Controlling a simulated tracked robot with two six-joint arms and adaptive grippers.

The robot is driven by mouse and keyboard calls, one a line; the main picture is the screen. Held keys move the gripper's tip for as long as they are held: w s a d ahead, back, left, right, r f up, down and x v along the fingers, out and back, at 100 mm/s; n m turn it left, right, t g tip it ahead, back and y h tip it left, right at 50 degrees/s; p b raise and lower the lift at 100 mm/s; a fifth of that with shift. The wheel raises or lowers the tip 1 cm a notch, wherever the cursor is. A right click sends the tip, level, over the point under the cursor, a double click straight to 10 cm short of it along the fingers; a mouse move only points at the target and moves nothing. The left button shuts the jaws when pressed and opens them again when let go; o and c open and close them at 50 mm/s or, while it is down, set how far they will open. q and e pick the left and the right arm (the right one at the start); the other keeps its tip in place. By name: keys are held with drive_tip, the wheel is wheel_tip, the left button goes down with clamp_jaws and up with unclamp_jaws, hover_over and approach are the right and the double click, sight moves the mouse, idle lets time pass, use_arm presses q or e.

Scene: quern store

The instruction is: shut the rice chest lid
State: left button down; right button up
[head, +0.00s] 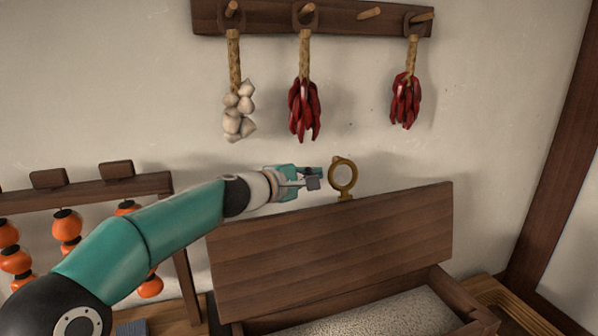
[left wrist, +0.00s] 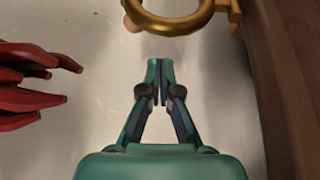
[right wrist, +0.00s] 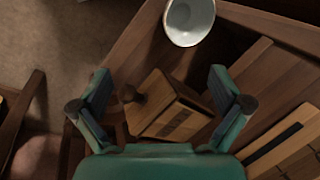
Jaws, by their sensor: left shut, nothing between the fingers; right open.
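The rice chest lid (head: 330,250) is a brown wooden panel, raised steeply at the back of the rice chest (head: 462,300), so pale rice (head: 385,316) shows inside. A brass ring (head: 343,177) stands at the lid's top edge; it also shows in the left wrist view (left wrist: 170,24). My left gripper (head: 316,180) is shut and empty, just left of the ring above the lid's top edge. In the left wrist view its fingertips (left wrist: 160,64) point toward the ring, with a small gap visible. My right gripper (right wrist: 158,78) is open and empty, absent from the head view.
A peg rail (head: 340,18) holds garlic (head: 238,112) and red chilli bunches (head: 304,108) (head: 405,100). A rack of orange fruit (head: 67,225) stands left. In the right wrist view, a wooden box with a knob (right wrist: 172,108) lies between the fingers, with a white bowl (right wrist: 188,20) beyond.

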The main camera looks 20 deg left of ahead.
use_arm(q)
drive_tip(key=shift+s+d+r, duration=0.25)
drive_tip(key=shift+s+d, duration=0.25)
drive_tip(key=shift+s, duration=0.05)
drive_tip(key=shift+s+d+r, duration=0.25)
drive_tip(key=shift+s+d, duration=0.2)
drive_tip(key=shift+s, duration=0.1)
